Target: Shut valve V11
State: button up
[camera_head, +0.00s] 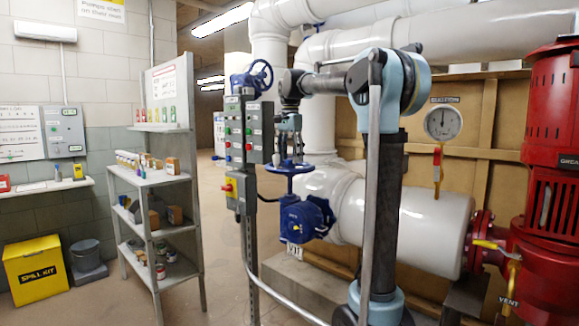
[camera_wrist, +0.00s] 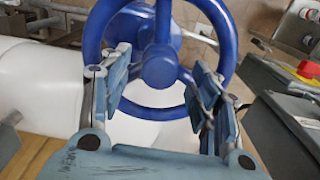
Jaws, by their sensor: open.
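A blue valve (camera_head: 305,217) with a flat blue handwheel (camera_head: 288,169) sits on the white pipe in the head view. A small white tag (camera_head: 294,251) hangs below it; its lettering is too small to read surely. My gripper (camera_head: 290,158) is just above this handwheel, pointing down. In the wrist view my gripper (camera_wrist: 158,65) is open, its two fingers apart on either side of the hub of the blue handwheel (camera_wrist: 161,66). The fingertips overlap the wheel's opening and lower rim in the picture; I cannot tell whether they touch it.
A grey control box (camera_head: 239,145) on a post stands close left of the handwheel. Another blue handwheel (camera_head: 259,75) shows behind the box. A red pump (camera_head: 550,180) and a gauge (camera_head: 443,123) are at right. A shelf (camera_head: 153,180) stands at left, with open floor between.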

aim_at(290, 162)
jog(key=shift+f, duration=1.5)
jog(key=c, duration=0.9)
jog(key=shift+s+m, duration=0.1)
jog(key=shift+m, duration=0.2)
jog(key=m, duration=0.4)
jog(key=shift+d+f+m, duration=0.1)
jog(key=shift+m, duration=0.2)
jog(key=shift+o, duration=0.8)
jog(key=shift+m, duration=1.1)
